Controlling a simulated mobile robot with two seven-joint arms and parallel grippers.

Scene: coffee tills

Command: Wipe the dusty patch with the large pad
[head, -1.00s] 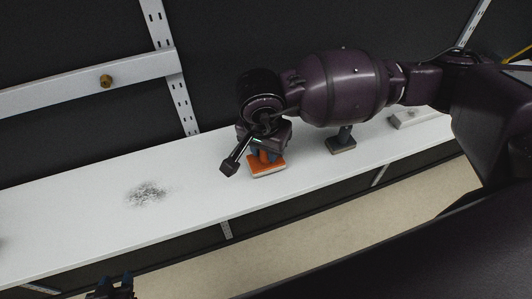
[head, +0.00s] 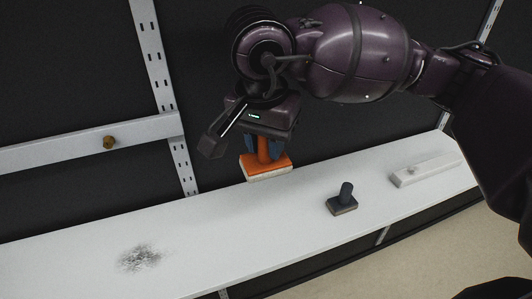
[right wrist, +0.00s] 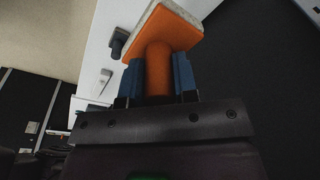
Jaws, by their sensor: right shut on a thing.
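The large pad (head: 266,170) is an orange block with a pale underside and an orange upright handle. My right gripper (head: 263,146) is shut on that handle and holds the pad at the back part of the shelf; in the head view it looks raised above the surface. In the right wrist view the orange pad (right wrist: 172,27) sits beyond the blue fingers (right wrist: 158,78), its handle between them. The dusty patch (head: 139,258) is a grey speckled smudge on the white shelf, to the left of and nearer than the pad. My left gripper is not in view.
A smaller dark pad with an upright handle (head: 342,200) stands on the white shelf (head: 225,232), right of the orange pad. A white block with a small knob (head: 425,169) lies farther right. A rail with a brass knob (head: 109,142) is on the back wall. The shelf between pad and patch is clear.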

